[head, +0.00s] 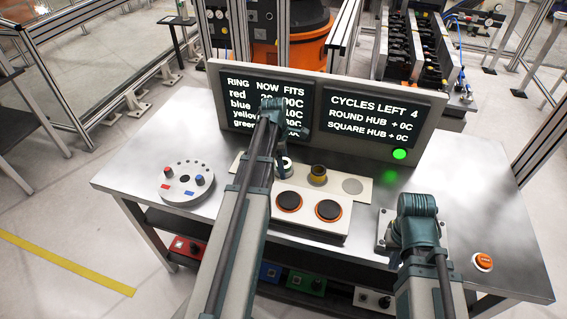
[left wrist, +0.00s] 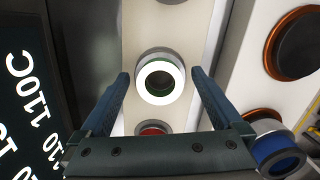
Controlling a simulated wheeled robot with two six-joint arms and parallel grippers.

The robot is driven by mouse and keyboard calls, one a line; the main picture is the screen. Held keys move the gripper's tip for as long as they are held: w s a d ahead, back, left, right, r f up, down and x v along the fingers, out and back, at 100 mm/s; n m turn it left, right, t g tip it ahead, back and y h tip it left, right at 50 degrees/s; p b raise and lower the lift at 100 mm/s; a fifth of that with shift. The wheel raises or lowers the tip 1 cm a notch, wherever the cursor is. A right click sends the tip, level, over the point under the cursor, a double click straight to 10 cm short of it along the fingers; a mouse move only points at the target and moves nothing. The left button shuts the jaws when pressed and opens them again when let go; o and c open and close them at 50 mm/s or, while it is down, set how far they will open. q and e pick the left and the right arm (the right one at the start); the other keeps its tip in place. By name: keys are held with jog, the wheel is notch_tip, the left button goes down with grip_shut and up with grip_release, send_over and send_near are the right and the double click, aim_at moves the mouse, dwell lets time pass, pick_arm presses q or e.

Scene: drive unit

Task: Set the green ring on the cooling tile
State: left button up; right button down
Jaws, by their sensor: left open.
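In the left wrist view a ring with a bright white top and a thin green edge (left wrist: 160,83), which I take as the green ring, stands on a cream strip (left wrist: 196,60). My left gripper (left wrist: 160,78) is open, with one finger on each side of the ring. In the head view the left gripper (head: 287,148) points down over the strip, and the ring (head: 283,166) shows partly beside the arm. A flat grey disc (head: 352,186) lies at the strip's right end; I cannot tell whether it is the cooling tile. My right gripper (head: 394,258) is low at right, mostly hidden by its arm.
A yellow ring (head: 318,175) stands right of the green one. Two dark burners (head: 289,201) sit in front of the strip. A red piece (left wrist: 152,130) and a blue ring (left wrist: 280,153) are close to the left gripper. The display (head: 318,110) stands behind. A round station (head: 186,184) is at left.

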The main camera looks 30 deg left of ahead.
pick_arm(q)
notch_tip(320, 180, up, 12)
jog(key=a+p, duration=0.1)
jog(key=p, duration=1)
jog(key=shift+s+a+f, duration=0.15)
jog(key=shift+s+f, duration=0.1)
jog(key=shift+s, duration=0.05)
jog(key=s+d+m, duration=0.5)
jog(key=d+m, duration=0.4)
jog(key=d, duration=0.1)
jog(key=s+d+m+y, duration=0.1)
jog(key=s+d+m, duration=0.4)
jog(key=d+m, duration=0.4)
jog(key=s+d+m+y, duration=0.1)
jog(key=s+d+m, duration=0.5)
jog(key=d, duration=0.6)
jog(key=m, duration=0.2)
jog(key=shift+d+m+g, duration=0.4)
